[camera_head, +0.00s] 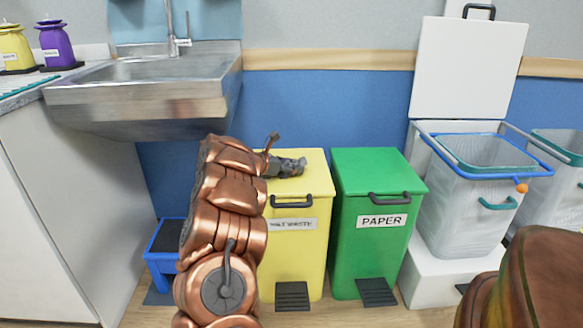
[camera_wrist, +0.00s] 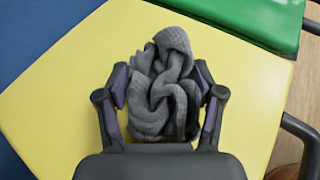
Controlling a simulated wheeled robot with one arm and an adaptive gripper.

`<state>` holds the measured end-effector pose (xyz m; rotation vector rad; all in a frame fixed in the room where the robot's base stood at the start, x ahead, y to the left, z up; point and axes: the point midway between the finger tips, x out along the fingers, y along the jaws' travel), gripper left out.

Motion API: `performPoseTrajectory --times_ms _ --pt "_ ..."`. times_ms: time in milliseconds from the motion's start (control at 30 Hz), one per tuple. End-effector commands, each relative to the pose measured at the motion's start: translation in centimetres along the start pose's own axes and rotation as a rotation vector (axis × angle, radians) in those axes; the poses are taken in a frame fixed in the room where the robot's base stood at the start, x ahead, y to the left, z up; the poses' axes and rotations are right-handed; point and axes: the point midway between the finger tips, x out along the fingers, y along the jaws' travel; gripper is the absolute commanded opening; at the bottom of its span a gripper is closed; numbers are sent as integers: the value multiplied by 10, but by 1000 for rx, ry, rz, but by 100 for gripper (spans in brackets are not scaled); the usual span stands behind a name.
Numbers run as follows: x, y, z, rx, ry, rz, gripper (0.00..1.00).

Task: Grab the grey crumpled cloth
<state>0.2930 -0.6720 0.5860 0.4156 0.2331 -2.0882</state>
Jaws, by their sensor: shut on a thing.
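The grey crumpled cloth (camera_wrist: 165,90) is between the two fingers of my gripper (camera_wrist: 163,95) in the wrist view. The fingers press on it from both sides, and the gripper is shut on it. The cloth is over the yellow lid (camera_wrist: 60,90) of a bin. In the head view the cloth (camera_head: 288,167) shows as a small dark bundle at the top of the yellow bin (camera_head: 312,235). My gripper is largely hidden behind my copper arm there. I cannot tell whether the cloth still touches the lid.
A green bin labelled PAPER (camera_head: 375,250) stands right of the yellow one, lid shut. Further right is an open white bin (camera_head: 470,195) with its lid raised. A metal sink (camera_head: 150,95) is at the upper left, with a blue step stool (camera_head: 165,250) below it.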

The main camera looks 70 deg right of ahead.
Motion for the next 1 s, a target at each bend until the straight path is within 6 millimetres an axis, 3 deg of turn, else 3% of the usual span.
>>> performPoseTrajectory --times_ms 433,867,1000 --pt "-16 1 36 4 0 3 53" --pt "-26 -23 31 1 2 2 53" --pt "-32 -38 28 -2 4 -2 53"
